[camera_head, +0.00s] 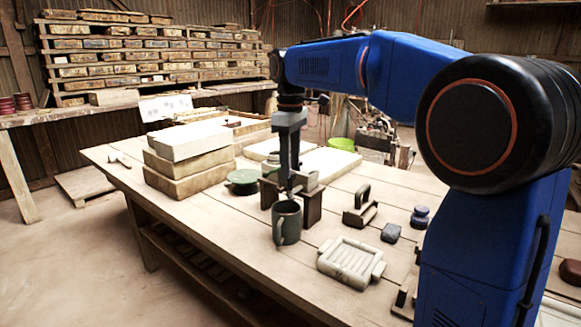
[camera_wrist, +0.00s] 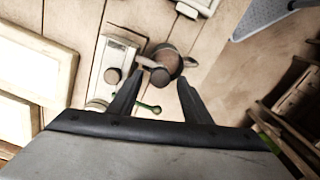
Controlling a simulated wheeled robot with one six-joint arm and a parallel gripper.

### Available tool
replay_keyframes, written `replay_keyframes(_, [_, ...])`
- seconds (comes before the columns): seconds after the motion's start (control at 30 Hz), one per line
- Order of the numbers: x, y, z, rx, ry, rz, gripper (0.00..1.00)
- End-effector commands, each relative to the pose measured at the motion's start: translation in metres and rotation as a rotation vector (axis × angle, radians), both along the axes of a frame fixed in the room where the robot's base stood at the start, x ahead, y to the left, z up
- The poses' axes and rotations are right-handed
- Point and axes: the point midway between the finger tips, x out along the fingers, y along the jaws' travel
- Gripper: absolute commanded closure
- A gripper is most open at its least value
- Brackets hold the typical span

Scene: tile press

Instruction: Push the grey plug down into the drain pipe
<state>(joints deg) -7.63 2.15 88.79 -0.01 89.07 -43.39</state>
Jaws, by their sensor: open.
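My gripper (camera_head: 289,182) points straight down over the small stand (camera_head: 312,208) with dark brown legs and a pale top. In the wrist view its two fingers (camera_wrist: 163,80) are apart, with nothing held between them. A round brownish-grey piece (camera_wrist: 160,77) shows between and beyond the fingertips. I cannot tell for sure which is the plug. The drain pipe is not clearly distinguishable. In the head view the fingers partly hide the stand's top.
A dark mug (camera_head: 287,223) stands just in front of the stand. A green round lidded piece (camera_head: 243,182) lies to its left, near stacked pale slabs (camera_head: 189,160).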

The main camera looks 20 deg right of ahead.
Motion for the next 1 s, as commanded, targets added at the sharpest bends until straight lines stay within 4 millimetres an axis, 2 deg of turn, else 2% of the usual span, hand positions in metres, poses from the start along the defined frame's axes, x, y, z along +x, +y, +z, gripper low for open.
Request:
replay_keyframes(0.13, [0.0,0.0,-0.008,0.0,0.0,0.0,0.56])
replay_keyframes(0.43, [0.0,0.0,-0.009,0.0,0.0,0.0,0.56])
replay_keyframes(0.6, [0.0,0.0,-0.009,0.0,0.0,0.0,0.96])
replay_keyframes(0.63, [0.0,0.0,-0.009,0.0,0.0,0.0,1.0])
replay_keyframes(0.77, [0.0,0.0,-0.011,0.0,0.0,0.0,1.0])
replay_keyframes(1.0, [-0.001,0.0,-0.035,0.0,0.001,0.0,1.0])
